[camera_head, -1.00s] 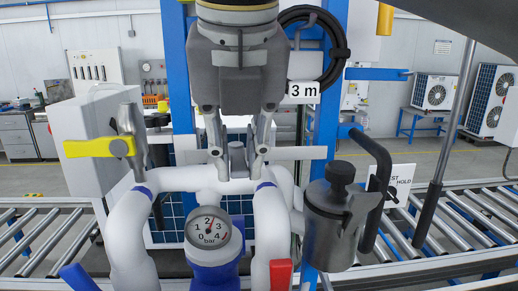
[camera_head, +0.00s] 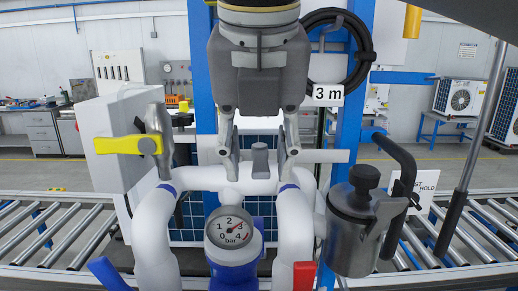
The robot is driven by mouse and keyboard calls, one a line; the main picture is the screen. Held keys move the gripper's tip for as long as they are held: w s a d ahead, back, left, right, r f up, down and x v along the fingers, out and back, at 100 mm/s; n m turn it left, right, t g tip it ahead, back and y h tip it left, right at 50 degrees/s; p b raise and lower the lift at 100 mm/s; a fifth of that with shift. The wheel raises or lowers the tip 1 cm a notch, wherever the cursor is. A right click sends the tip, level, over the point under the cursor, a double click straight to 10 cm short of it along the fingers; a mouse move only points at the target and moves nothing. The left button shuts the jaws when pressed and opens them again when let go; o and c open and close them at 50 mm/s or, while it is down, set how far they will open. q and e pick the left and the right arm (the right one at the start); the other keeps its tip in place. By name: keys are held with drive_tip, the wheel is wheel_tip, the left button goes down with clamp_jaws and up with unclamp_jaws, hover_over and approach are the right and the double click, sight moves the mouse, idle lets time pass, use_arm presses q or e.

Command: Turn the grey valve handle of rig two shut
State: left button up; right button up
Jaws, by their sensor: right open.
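A small grey upright handle (camera_head: 260,160) stands in the middle of the white pipework (camera_head: 225,181), in front of a flat pale grey bar (camera_head: 325,156). My right gripper (camera_head: 259,166) comes down from the top. Its two fingers are open, one on each side of the grey handle, with a visible gap to it on both sides. I cannot tell how far behind or in front of the handle the fingertips are. No rig number is readable here. My left gripper is not in view.
A dark canister (camera_head: 352,225) with a black curved handle stands at right. Roller conveyors (camera_head: 55,232) run behind.

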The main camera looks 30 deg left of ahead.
drive_tip(key=v, duration=1.2)
drive_tip(key=shift+w, duration=0.1)
